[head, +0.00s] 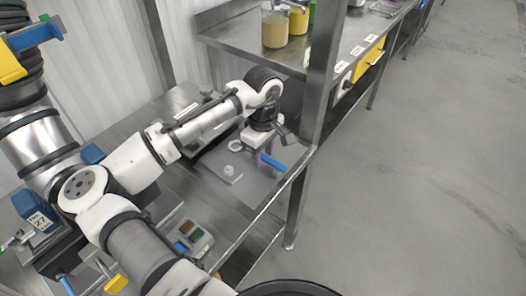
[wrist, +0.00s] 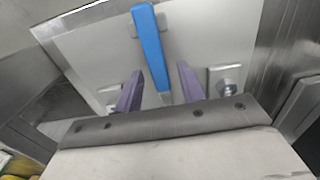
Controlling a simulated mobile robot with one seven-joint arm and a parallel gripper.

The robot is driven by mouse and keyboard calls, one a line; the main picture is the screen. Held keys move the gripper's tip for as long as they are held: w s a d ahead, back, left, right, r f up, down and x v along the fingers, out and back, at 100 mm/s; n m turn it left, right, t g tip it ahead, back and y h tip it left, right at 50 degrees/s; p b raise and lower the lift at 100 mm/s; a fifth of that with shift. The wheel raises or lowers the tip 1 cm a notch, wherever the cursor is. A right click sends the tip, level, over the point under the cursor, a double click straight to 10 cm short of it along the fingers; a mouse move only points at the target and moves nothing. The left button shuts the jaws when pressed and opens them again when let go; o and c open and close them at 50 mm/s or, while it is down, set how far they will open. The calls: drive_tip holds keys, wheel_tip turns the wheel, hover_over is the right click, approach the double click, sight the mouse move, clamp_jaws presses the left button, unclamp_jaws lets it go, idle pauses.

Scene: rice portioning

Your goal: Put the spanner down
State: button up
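My gripper (head: 256,160) is over the panel, pointing down. In the wrist view its two purple fingers (wrist: 160,75) stand apart, with a gap visible on each side of the spanner. I cannot tell whether the spanner touches the panel. Its near end is hidden behind the gripper body.
A square plate with a round fitting (head: 230,172) is beside the gripper; a similar fitting shows in the wrist view (wrist: 226,80). A metal post (head: 320,75) stands close to my arm. A shelf (head: 235,42) with filled containers (head: 275,28) is behind. A small button box (head: 190,240) lies nearer.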

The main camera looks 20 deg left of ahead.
sight(263, 156)
wheel_tip(263, 156, up, 12)
drive_tip(key=b, duration=0.2)
drive_tip(key=shift+r, duration=0.15)
drive_tip(key=shift+s, duration=0.1)
idle(0.6)
